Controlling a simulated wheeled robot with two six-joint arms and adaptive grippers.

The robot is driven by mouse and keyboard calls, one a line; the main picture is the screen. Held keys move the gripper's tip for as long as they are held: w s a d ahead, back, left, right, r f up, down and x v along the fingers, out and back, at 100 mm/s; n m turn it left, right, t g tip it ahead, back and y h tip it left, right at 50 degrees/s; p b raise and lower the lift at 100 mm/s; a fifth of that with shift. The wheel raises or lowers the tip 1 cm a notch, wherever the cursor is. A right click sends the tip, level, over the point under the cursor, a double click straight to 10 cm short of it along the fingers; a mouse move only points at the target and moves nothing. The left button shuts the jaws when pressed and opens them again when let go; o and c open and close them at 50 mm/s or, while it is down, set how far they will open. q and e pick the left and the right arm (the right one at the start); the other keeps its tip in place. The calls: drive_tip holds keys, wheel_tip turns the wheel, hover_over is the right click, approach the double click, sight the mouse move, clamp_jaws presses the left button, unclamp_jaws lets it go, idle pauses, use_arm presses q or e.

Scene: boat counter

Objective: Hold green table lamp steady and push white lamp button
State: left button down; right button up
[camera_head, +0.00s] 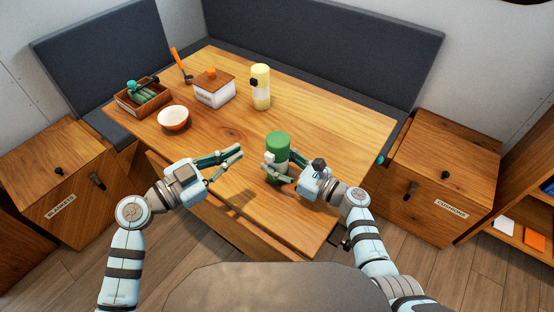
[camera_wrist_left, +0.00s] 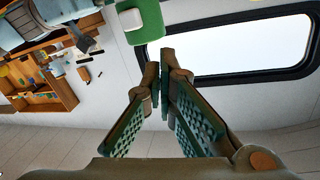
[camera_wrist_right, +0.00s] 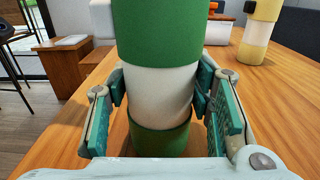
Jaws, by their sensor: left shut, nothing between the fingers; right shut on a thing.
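The green table lamp (camera_head: 278,145) stands upright near the table's front edge, with a green top, white middle and green base. Its white button (camera_head: 270,158) sticks out from the left side. The button also shows at the upper left in the right wrist view (camera_wrist_right: 102,18). My right gripper (camera_wrist_right: 160,90) is shut around the lamp's white middle, one finger on each side. My left gripper (camera_head: 241,151) is shut and empty, to the left of the lamp and apart from it. In the left wrist view the lamp (camera_wrist_left: 146,22) shows beyond the fingertips, with the white button on it.
A similar yellow lamp (camera_head: 261,88) stands farther back. The wooden table (camera_head: 325,125) is clear right of the lamp.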

sight(270, 157)
drive_tip(key=shift+w+a, duration=0.1)
drive_tip(key=shift+a+f, duration=0.1)
use_arm(q)
drive_tip(key=s+f+n+g+h, duration=0.1)
drive_tip(key=s+f+n+g, duration=0.1)
drive_tip(key=s+f+g, duration=0.55)
drive_tip(key=w+d+r+g, duration=0.1)
drive_tip(key=w+d+r, duration=0.1)
drive_tip(key=w+d, duration=0.3)
drive_tip(key=w, duration=0.3)
drive_tip(key=shift+w, duration=0.15)
idle(0.3)
